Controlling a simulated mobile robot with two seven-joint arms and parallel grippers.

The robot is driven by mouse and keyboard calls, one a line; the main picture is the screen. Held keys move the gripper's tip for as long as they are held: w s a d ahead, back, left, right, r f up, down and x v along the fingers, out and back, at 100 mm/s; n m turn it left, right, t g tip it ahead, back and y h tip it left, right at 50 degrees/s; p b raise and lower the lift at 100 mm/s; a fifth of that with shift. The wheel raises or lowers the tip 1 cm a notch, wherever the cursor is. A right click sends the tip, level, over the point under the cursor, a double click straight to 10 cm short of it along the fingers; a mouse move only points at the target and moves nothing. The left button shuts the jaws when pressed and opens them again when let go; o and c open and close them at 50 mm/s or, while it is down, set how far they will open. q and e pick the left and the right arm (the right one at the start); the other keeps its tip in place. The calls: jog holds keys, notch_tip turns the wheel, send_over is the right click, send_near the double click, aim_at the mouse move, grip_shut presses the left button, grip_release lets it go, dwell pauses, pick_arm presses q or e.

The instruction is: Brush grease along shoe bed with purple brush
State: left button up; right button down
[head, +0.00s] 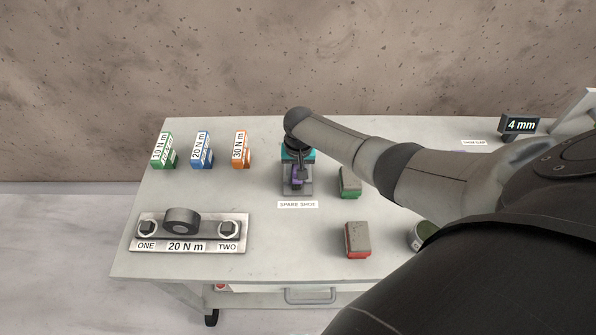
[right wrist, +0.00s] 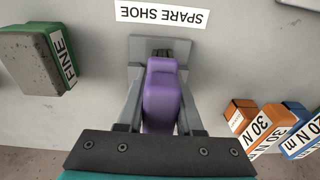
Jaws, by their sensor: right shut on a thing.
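The purple brush (right wrist: 162,100) is between the fingers of my right gripper (right wrist: 160,85), which is shut on it. In the head view the purple brush (head: 296,180) is small and partly covered by the gripper (head: 297,172). The grey spare shoe (head: 304,190) lies on the table under it, behind the SPARE SHOE label (head: 297,204). In the right wrist view the shoe (right wrist: 140,50) shows past the brush's far end. I cannot tell whether the bristles touch it. No grease shows clearly. My left gripper is not in view.
A green-based block (head: 349,183) and a red-based block (head: 357,240) stand right of the shoe. Green (head: 163,150), blue (head: 202,150) and orange (head: 240,150) torque blocks stand at left. A bolted plate (head: 187,246) is front left. A round tin (head: 421,236) is partly hidden by my arm.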

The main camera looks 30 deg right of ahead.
aim_at(301, 205)
jog(key=shift+g+y, duration=0.3)
jog(key=shift+g, duration=0.5)
jog(key=s+a+f, duration=0.1)
jog(key=s, duration=0.1)
jog(key=s+f, duration=0.2)
jog(key=s+a+f, duration=0.1)
jog(key=s+f, duration=0.1)
jog(key=shift+a, duration=0.35)
jog(key=shift+r+p, duration=0.4)
jog(key=shift+p, duration=0.05)
jog(key=r+p, duration=0.2)
jog(key=shift+w+d+p, duration=0.15)
jog(key=shift+w+p, duration=0.2)
jog(key=shift+w, duration=0.05)
notch_tip(301, 205, up, 4)
jog(key=p, duration=0.3)
jog(key=shift+d+r+p, duration=0.1)
jog(key=shift+r+p, duration=0.15)
jog(key=shift+p, duration=0.05)
notch_tip(301, 205, up, 2)
jog(key=shift+r+p, duration=0.1)
jog(key=shift+p, duration=0.3)
jog(key=shift+w, duration=0.2)
